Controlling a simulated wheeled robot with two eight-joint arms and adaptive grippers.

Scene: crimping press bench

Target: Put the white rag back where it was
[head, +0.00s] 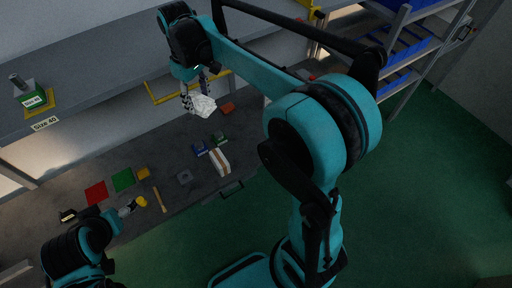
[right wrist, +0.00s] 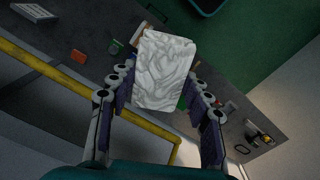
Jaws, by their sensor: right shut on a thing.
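The white rag (head: 203,106) is a crumpled, pale cloth held up over the far part of the bench. It also fills the middle of the right wrist view (right wrist: 163,70). My right gripper (head: 194,100) is shut on the rag, with a finger on each side of it. The rag hides part of the bench beneath it. My left gripper (head: 132,207) is low at the near left of the bench, beside a small yellow item (head: 141,201). It is too small and dark to tell whether its fingers are open.
A yellow rail (head: 165,97) runs close to my right gripper. An orange block (head: 228,108) lies near the rag. A white-and-brown box (head: 220,163), grey block (head: 184,176), red square (head: 96,193) and green square (head: 122,180) are on the bench. A rack with blue bins (head: 402,54) stands at right.

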